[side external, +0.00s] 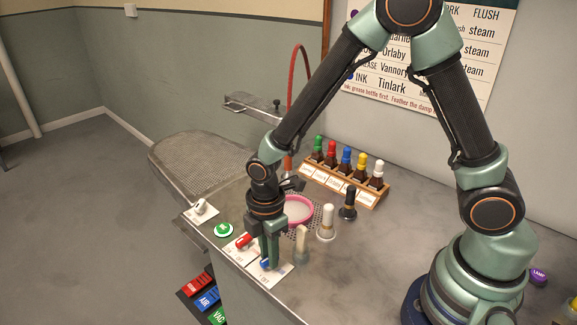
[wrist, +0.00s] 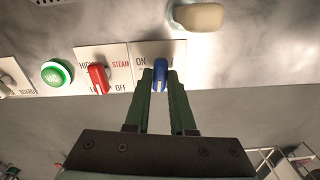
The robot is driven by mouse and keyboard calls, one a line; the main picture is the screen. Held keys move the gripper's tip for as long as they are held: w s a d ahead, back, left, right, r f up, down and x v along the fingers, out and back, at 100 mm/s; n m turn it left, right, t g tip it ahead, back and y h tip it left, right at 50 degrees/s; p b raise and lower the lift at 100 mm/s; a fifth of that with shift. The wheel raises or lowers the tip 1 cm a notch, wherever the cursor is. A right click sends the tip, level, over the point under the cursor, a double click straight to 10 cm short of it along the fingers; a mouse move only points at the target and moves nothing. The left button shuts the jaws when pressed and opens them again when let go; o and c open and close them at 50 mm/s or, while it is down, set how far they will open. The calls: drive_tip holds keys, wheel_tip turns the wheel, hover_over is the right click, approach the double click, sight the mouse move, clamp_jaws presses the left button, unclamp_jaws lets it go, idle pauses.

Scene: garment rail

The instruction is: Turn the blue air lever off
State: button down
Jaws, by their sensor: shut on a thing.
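The blue air lever (side external: 265,264) sits on a white plate at the front edge of the worktop. In the wrist view the blue lever (wrist: 159,72) stands between the two green fingertips, with "ON" printed on its plate to the upper left. The rest of that plate's lettering is hidden by my fingers. My gripper (side external: 268,258) points down over the plate and is shut on the blue lever; its fingers also show in the wrist view (wrist: 160,84).
A red steam lever (wrist: 97,78) and a green button (wrist: 57,73) sit close to the left. A cream-handled tool (side external: 302,243), a white-handled one (side external: 327,222) and a black one (side external: 348,204) stand to the right. A pink-rimmed dish (side external: 308,208) and a bottle rack (side external: 335,183) lie behind.

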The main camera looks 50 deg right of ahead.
drive_tip(key=shift+n, duration=1)
drive_tip(key=c, duration=0.8)
unclamp_jaws()
drive_tip(key=shift+o, duration=0.2)
drive_tip(key=shift+r, duration=0.1)
wheel_tip(320, 180, up, 12)
drive_tip(key=shift+r, duration=0.1)
